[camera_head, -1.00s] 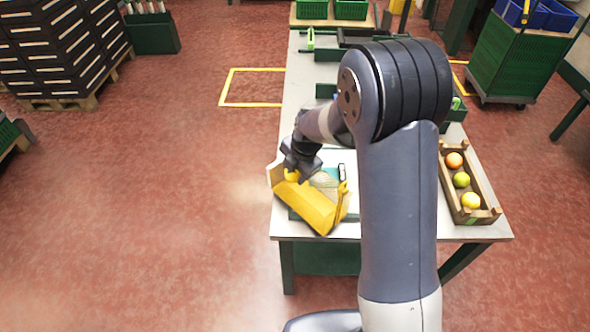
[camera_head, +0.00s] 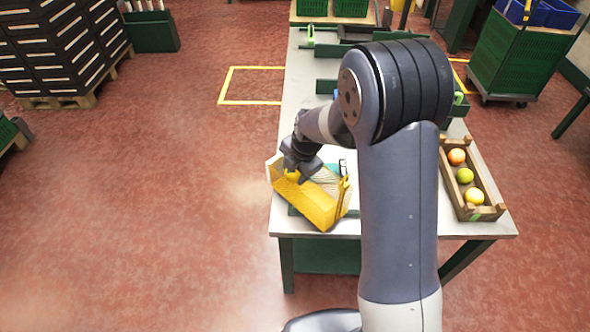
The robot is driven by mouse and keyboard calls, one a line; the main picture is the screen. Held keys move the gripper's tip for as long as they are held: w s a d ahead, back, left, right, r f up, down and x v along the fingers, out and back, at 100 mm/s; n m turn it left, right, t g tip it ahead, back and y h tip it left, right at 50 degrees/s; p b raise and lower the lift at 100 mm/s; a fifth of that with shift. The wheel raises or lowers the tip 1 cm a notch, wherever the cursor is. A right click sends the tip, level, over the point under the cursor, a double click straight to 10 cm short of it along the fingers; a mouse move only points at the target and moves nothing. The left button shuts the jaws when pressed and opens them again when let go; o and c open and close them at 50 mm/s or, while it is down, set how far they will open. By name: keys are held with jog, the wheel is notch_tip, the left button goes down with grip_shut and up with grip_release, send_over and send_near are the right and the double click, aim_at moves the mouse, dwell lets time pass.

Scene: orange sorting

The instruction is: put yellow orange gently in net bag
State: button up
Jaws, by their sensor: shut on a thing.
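My gripper (camera_head: 301,174) is at the left end of a yellow trough-like holder (camera_head: 313,205) on the near left of the table. It is shut on a small yellow round thing (camera_head: 292,176), which looks like the yellow orange; the fingers hide much of it. A pale mesh, likely the net bag (camera_head: 328,181), shows inside or just behind the holder. I cannot tell whether the held fruit touches the mesh or the holder.
My arm hides the table's middle. Green trays stand farther back.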

jog(key=o, duration=1.1)
jog(key=shift+r, duration=0.15)
jog(key=shift+r+p, duration=2.05)
jog(key=shift+r, duration=1.85)
jog(key=shift+f, duration=0.1)
jog(key=shift+f+b, duration=1.85)
jog(key=shift+f, duration=1.65)
jog(key=shift+r, duration=0.15)
